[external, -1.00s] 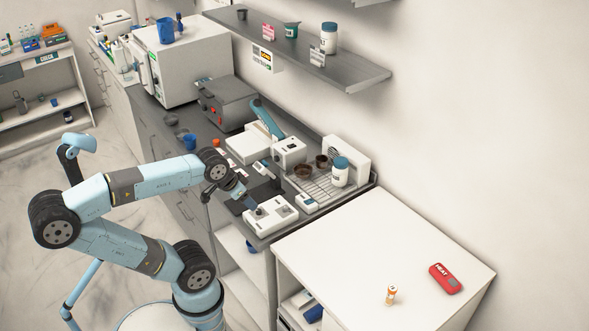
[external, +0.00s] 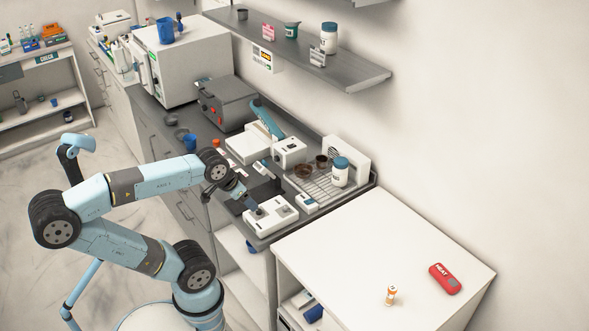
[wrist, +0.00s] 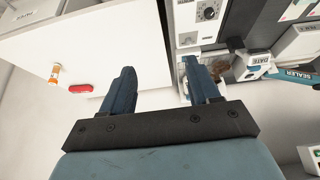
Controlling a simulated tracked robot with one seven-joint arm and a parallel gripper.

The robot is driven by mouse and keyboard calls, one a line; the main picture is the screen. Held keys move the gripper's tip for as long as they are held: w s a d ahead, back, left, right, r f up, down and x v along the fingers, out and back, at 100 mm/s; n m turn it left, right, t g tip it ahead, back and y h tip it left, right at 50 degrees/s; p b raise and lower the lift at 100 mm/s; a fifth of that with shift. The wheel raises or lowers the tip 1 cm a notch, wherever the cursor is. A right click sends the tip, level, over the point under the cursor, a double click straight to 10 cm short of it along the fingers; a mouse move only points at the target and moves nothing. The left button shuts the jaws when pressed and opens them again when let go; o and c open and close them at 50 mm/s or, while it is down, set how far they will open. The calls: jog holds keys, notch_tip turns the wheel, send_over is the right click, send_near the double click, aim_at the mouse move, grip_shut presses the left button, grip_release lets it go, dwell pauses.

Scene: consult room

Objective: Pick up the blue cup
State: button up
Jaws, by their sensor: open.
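Two blue cups show in the external view, and I cannot tell which one the task means. A larger blue cup (external: 166,30) stands upright on the white oven-like box at the back. A smaller blue cup (external: 190,141) stands on the grey counter near its front edge, left of my gripper. My gripper (external: 250,204) is over the near part of the counter, above or beside a white device. The wrist view shows my gripper (wrist: 161,84) open, with nothing between its fingers. Neither cup is seen in the wrist view.
The counter holds a grey machine (external: 227,103), a white dial device (external: 289,152) and a wire rack (external: 318,187) with a white jar (external: 340,172). A mostly bare white table (external: 375,240) at right carries an orange bottle (external: 391,295) and a red pack (external: 445,279). A wall shelf (external: 300,52) hangs above.

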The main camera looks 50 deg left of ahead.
jog(key=o, duration=0.7)
jog(key=shift+c, duration=0.2)
